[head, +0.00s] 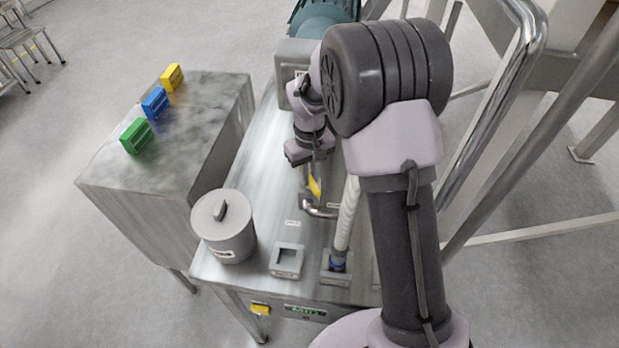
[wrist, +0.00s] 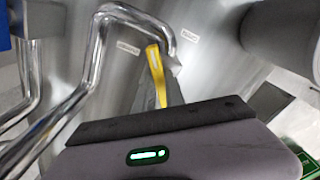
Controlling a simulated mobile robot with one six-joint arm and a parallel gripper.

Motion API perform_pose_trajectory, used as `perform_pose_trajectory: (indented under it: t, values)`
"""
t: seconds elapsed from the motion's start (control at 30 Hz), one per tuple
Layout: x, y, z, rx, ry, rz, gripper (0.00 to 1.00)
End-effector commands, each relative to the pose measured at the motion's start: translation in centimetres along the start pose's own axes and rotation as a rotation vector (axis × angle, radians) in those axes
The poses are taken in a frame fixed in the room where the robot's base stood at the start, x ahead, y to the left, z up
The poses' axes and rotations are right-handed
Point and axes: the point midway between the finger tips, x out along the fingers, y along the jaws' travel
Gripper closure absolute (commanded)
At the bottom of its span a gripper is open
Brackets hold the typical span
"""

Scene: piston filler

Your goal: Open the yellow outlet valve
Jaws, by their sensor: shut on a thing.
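The yellow outlet valve handle (head: 314,187) shows in the head view as a small yellow lever just above a bent steel pipe (head: 318,210) on the steel table. In the wrist view the yellow handle (wrist: 156,72) is a narrow strip running from the pipe's end down between my fingers. My gripper (wrist: 158,92) is shut on this handle, and its body fills the lower part of the wrist view. In the head view my gripper (head: 314,172) comes down from above onto the handle. The handle's lower part is hidden by the fingers.
A grey side table (head: 190,150) at left bears green (head: 136,136), blue (head: 155,102) and yellow (head: 172,77) blocks. A lidded grey pot (head: 225,240) and a square holder (head: 286,261) stand near the table's front. A pale hose (head: 346,215) and a chrome rail (head: 490,120) lie to the right.

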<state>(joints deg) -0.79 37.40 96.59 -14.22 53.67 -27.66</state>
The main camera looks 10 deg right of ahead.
Motion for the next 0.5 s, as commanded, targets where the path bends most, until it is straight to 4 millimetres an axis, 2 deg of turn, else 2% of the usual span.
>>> perform_pose_trajectory:
  t: [0.5]
  values:
    - [0.03,0.02,-0.12,0.443,0.004,0.000,1.00]
